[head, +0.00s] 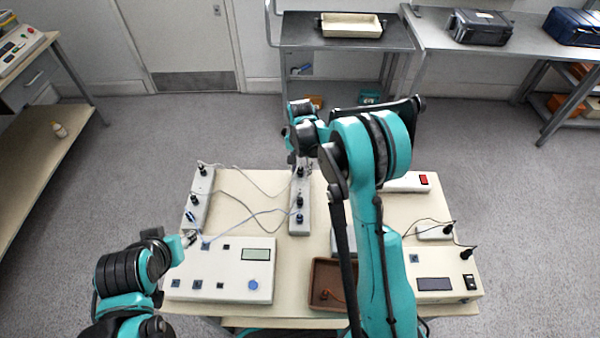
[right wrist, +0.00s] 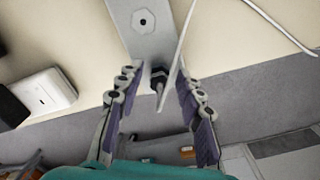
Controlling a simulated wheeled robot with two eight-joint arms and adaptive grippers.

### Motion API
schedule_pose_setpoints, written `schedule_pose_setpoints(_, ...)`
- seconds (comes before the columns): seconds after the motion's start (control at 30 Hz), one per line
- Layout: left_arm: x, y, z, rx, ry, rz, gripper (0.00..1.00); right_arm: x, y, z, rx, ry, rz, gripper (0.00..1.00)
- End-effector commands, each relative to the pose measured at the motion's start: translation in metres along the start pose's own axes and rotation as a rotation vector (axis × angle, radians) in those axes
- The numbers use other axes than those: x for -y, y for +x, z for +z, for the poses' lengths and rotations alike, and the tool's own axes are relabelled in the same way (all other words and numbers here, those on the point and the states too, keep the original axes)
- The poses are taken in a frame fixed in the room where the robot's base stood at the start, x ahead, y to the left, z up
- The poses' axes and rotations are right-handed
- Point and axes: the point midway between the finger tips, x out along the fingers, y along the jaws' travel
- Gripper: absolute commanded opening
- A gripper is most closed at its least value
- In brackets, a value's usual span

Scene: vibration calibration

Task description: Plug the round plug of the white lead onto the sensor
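A grey bar (head: 299,222) with several dark upright fittings lies mid-table; its end, with a dark-centred round fitting (right wrist: 143,20), shows in the right wrist view. A dark plug (right wrist: 158,77) on a white lead (right wrist: 178,48) stands at the bar's end. My right gripper (right wrist: 157,84) is open, with fingers on both sides of the plug and visible gaps. In the head view the right gripper (head: 301,160) is over the bar's far end, partly hidden by my arm. My left gripper (head: 190,239) is beside the box at left; its opening is unclear. I cannot tell which fitting is the sensor.
A second grey bar (head: 197,205) with dark fittings lies at left. A white box with a display (head: 230,262) stands at the front left, a brown tray (head: 325,275) front middle, and another box (head: 440,288) front right. White leads cross the table between the bars.

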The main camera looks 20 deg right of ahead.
Motion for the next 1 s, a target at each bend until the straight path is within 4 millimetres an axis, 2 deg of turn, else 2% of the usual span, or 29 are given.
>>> schedule_pose_setpoints(0.03,0.0,0.0,0.0,0.0,0.0,0.0,0.44,0.0,-0.0001,0.0,0.0,0.0,0.0,0.22)
schedule_pose_setpoints(0.1,0.0,0.0,0.0,0.0,0.0,0.0,0.44,0.0,-0.0001,0.0,0.0,0.0,0.0,0.03)
schedule_pose_setpoints(0.13,0.0,0.0,0.0,0.0,0.0,0.0,0.44,0.0,-0.0001,0.0,0.0,0.0,0.0,0.0)
schedule_pose_setpoints(1.0,0.0,-0.002,-0.0014,0.0,0.0,0.0,0.44,0.0,-0.0062,0.0,0.0,0.0,0.0,0.0)
